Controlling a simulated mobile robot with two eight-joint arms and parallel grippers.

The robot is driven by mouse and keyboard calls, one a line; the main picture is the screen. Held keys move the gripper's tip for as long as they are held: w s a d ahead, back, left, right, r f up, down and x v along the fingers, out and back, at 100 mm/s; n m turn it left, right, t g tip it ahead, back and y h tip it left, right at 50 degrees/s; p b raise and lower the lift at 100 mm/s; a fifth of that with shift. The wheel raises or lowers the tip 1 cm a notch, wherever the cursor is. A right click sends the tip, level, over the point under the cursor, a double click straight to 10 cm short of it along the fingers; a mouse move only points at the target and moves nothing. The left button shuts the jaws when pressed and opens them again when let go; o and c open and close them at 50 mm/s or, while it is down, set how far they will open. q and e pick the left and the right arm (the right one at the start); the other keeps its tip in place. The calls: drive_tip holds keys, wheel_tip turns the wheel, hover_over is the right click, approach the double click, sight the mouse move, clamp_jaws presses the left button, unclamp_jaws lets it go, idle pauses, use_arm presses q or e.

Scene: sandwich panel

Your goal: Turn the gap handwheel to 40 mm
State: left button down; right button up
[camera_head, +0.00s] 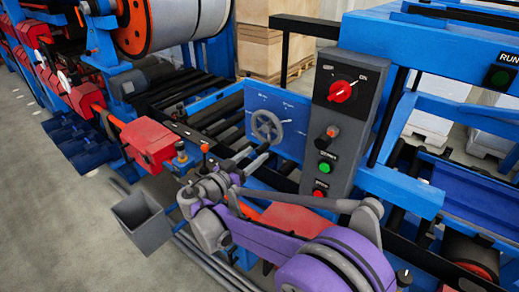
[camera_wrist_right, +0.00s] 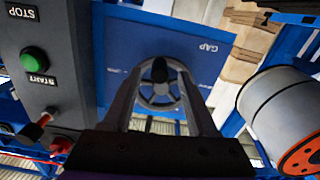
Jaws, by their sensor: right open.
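The gap handwheel (camera_head: 266,126) is a grey spoked wheel on a blue panel (camera_head: 291,112) with small markings around it. In the right wrist view the handwheel (camera_wrist_right: 160,95) shows between my fingers, with a dark round knob (camera_wrist_right: 159,70) near its top. The word GAP reads on the panel, but the scale values are too small to read. My right gripper (camera_wrist_right: 160,65) is open, its two fingers reaching toward the wheel on either side of the knob. I cannot tell whether they touch it. My left gripper is not in view.
A grey control box (camera_head: 339,130) with a red rotary switch (camera_head: 341,91), a green button (camera_head: 325,167) and a red button (camera_head: 320,193) stands right of the wheel. A grey bin (camera_head: 145,222) and red block (camera_head: 148,142) are at left. Rollers (camera_head: 180,87) lie behind.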

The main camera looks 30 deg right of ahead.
sight(258, 153)
drive_tip(key=shift+x, duration=1.65)
clamp_jaws()
